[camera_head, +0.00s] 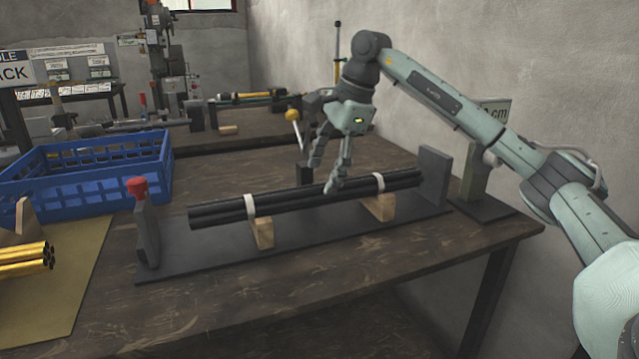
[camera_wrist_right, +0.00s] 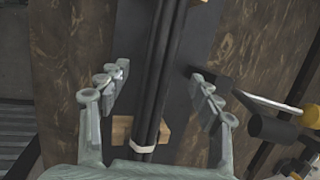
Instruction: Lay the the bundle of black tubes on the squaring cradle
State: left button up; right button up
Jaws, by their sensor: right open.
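The bundle of black tubes (camera_head: 290,202), tied with two white bands, lies lengthwise across the two wooden blocks of the squaring cradle (camera_head: 330,234). The cradle has a dark base plate and an upright plate at each end. The bundle's right end is close to the right end plate (camera_head: 433,176); a gap shows at the left end plate (camera_head: 149,236). My right gripper (camera_head: 324,176) is open at the middle of the bundle. In the right wrist view the bundle (camera_wrist_right: 163,70) runs between its spread fingers (camera_wrist_right: 158,78), with space on both sides. My left gripper is out of view.
A blue crate (camera_head: 85,185) stands at the left. Gold tubes (camera_head: 27,257) lie on a tan mat (camera_head: 60,295). A yellow-knobbed lever (camera_head: 294,118) rises behind the cradle. The table's front strip is clear.

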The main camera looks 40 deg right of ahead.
jog(key=v, duration=0.8)
jog(key=shift+r, duration=0.1)
